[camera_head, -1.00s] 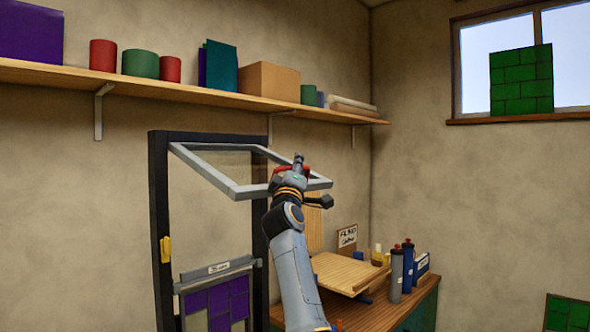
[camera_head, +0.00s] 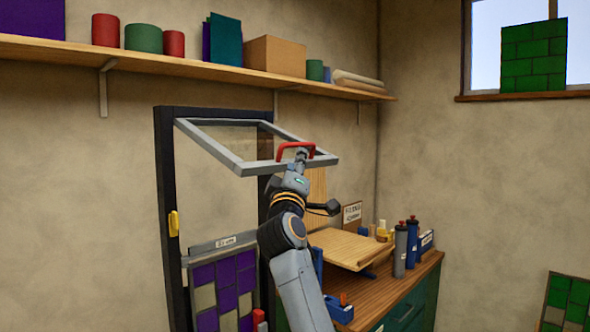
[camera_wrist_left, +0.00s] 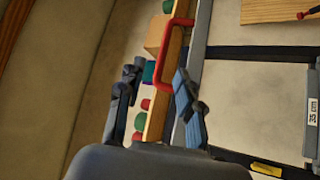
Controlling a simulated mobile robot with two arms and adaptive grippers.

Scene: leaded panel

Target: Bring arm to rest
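A grey window-like frame (camera_head: 243,167) is tilted out, hinged on a dark upright stand (camera_head: 167,220). A red handle (camera_head: 296,146) sits on its front bar, and also shows in the left wrist view (camera_wrist_left: 163,55). My left gripper (camera_head: 302,158) is just below and in front of the handle. My right gripper is in neither view.
A leaded panel (camera_head: 222,290) in purple and cream stands low in the stand, with a yellow catch (camera_head: 173,223) on the left post. A workbench (camera_head: 390,290) with bottles (camera_head: 406,245) and a wooden board (camera_head: 348,248) is at right. A loaded shelf (camera_head: 200,62) runs above.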

